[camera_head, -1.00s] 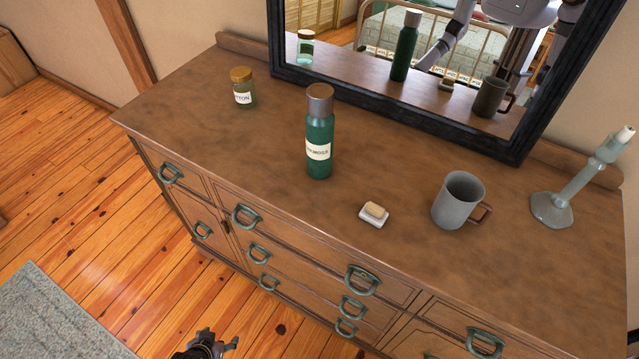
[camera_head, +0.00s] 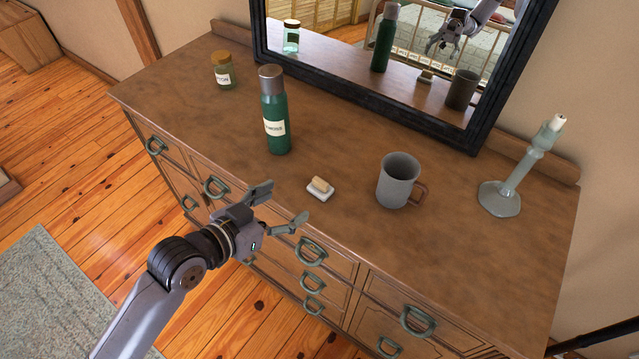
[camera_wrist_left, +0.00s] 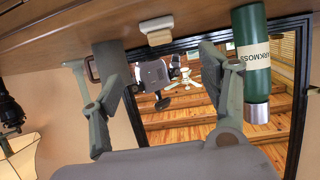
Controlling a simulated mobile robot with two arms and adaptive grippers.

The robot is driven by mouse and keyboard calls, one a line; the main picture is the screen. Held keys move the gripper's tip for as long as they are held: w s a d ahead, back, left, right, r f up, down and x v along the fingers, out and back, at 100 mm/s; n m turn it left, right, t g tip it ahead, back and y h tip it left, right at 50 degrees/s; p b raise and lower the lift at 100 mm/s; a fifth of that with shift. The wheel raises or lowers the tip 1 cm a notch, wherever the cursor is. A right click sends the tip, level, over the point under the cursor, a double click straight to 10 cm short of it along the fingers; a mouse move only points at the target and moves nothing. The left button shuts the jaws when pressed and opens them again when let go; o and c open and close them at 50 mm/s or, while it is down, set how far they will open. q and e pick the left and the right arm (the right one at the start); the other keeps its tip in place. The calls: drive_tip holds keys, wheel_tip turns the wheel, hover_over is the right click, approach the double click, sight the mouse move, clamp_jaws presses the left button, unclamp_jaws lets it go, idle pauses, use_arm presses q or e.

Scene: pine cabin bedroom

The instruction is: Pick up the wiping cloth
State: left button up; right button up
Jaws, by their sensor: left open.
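No plainly recognisable wiping cloth shows. A small tan block on a white base (camera_head: 320,188) lies near the dresser's front edge; I cannot tell whether it is soap or a folded cloth. It also shows at the top of the left wrist view (camera_wrist_left: 157,29), between the fingers. My left gripper (camera_head: 283,206) is open and empty, just in front of the dresser's front edge, left of the block and apart from it. My right gripper is not in view.
On the dresser (camera_head: 440,235) stand a green bottle (camera_head: 275,112), a grey mug (camera_head: 397,181), a candlestick (camera_head: 510,185) and a jar (camera_head: 224,72). A dark-framed mirror (camera_head: 484,132) stands behind. The dresser top around the block is clear.

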use_arm(q)
drive_tip(key=p, duration=0.1)
approach(319, 182)
drive_tip(key=x, duration=0.5)
drive_tip(key=shift+s+d+f, duration=0.1)
drive_tip(key=shift+s, duration=0.1)
drive_tip(key=p+x, duration=0.2)
drive_tip(key=x, duration=0.3)
drive_tip(key=shift+w+r, duration=0.2)
drive_tip(key=shift+w+d+f, duration=0.15)
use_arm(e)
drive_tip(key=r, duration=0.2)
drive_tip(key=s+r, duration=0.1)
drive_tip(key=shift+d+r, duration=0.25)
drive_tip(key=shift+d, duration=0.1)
use_arm(q)
drive_tip(key=shift+c, duration=0.3)
drive_tip(key=shift+c, duration=0.6)
drive_tip(key=c, duration=1.1)
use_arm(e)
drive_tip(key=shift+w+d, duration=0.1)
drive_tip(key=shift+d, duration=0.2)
